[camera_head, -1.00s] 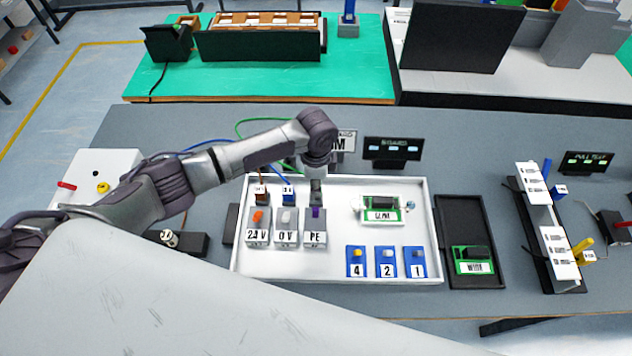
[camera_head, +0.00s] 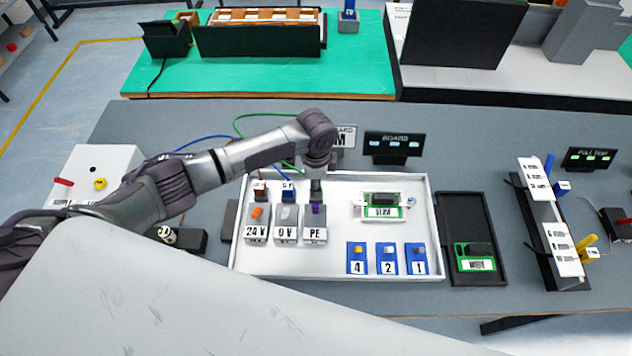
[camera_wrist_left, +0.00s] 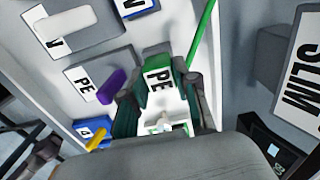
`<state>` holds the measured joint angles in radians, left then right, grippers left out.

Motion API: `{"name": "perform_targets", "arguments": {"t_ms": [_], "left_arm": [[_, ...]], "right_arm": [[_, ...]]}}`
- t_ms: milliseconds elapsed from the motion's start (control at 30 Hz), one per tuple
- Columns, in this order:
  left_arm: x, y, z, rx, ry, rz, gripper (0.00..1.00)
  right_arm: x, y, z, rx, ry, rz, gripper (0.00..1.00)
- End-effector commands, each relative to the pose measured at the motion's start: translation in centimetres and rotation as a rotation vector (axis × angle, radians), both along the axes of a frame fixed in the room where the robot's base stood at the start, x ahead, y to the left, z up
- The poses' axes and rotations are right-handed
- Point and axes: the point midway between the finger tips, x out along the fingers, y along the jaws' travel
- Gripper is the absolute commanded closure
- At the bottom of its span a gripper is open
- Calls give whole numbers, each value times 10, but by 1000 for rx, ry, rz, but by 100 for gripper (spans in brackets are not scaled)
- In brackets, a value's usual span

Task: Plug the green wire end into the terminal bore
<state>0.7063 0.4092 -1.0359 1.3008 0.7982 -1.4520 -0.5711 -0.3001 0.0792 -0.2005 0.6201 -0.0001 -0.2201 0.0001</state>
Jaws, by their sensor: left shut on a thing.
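My left gripper (camera_head: 316,188) is just behind the PE terminal (camera_head: 315,236), a grey block with a purple lever (camera_head: 315,212). In the left wrist view, the left gripper (camera_wrist_left: 160,108) is shut on the green wire end (camera_wrist_left: 157,68), a green plug with a white PE label. The green wire (camera_wrist_left: 202,35) runs up from it. The grey PE terminal (camera_wrist_left: 85,75) and its purple lever (camera_wrist_left: 112,86) are left of the fingers there. The terminal bore is hidden, so I cannot tell whether the wire end is in it. My right gripper is not in view.
The white tray (camera_head: 335,270) also holds the 24 V terminal (camera_head: 257,236), the 0 V terminal (camera_head: 286,236), a green board (camera_head: 382,205) and several blue blocks. A dark tray (camera_head: 470,215) stands to the right. Brown and blue plugs stand close left of the gripper.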

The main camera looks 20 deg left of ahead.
Motion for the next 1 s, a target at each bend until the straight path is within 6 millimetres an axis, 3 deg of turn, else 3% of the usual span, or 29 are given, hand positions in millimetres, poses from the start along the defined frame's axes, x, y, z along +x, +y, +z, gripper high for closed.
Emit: {"name": "perform_targets", "arguments": {"t_ms": [167,200,367,767,1000], "left_arm": [[0,0,-5,0,0,0,100],[0,0,-5,0,0,0,68],[0,0,-5,-1,0,0,42],[1,0,2,-2,-2,0,41],[2,0,45,-2,-6,-1,41]], "right_arm": [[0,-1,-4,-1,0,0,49],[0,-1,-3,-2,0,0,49],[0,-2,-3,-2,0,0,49],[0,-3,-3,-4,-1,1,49],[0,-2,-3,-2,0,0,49]]}}
